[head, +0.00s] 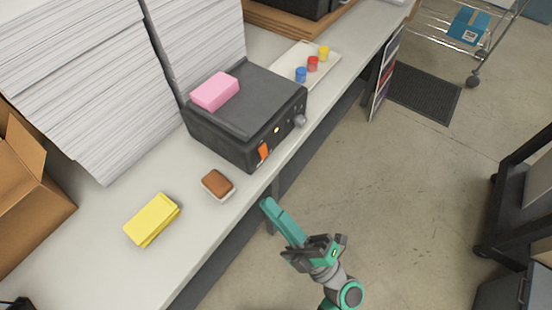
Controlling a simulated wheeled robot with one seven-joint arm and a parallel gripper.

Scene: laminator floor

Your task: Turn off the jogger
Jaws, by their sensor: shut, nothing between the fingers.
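The jogger appears to be the dark grey box-shaped machine (255,100) on the bench. Its front face carries an orange switch (263,151), a small pale round button or lamp (277,130) and a grey knob (299,121). The switch's position and whether the lamp is lit are too small to tell. A pink block (214,92) lies on top of the machine. My gripper (268,205) has teal fingers, shut and empty. Its tips appear below the orange switch in the picture, near the bench's front edge, apart from the machine.
On the bench (190,225) are a brown-topped block (217,184), a yellow pad (152,219), tall paper stacks (75,75), a cardboard box (30,190) and a tray (290,58) with blue, red and yellow items. The floor right of the bench is clear near my arm; a dark cart (515,200) stands farther right.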

